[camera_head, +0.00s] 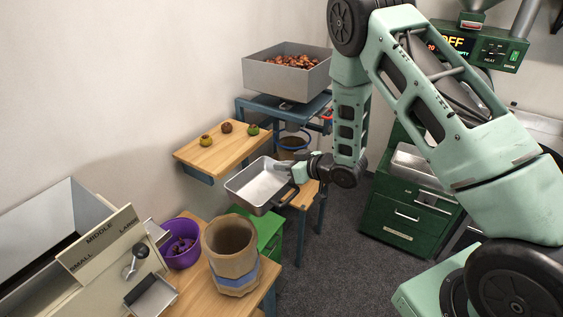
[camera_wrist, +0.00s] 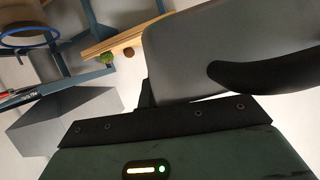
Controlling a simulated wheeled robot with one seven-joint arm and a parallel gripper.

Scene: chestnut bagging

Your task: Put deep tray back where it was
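The deep tray (camera_head: 258,183) is a grey metal pan, empty inside, held in the air in the middle of the head view. My gripper (camera_head: 291,176) is at its right end, shut on the dark handle there. In the wrist view the grey outside of the tray (camera_wrist: 190,62) fills the upper middle, with the curved black handle (camera_wrist: 262,84) in front of it. The fingertips are partly hidden in both views. The tray is slightly tilted above the green cabinet (camera_head: 262,232) and a low wooden surface.
A grey bin of chestnuts (camera_head: 260,76) stands on a blue frame. Another metal tray (camera_head: 405,160) sits on the right green cabinet. Floor between is clear.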

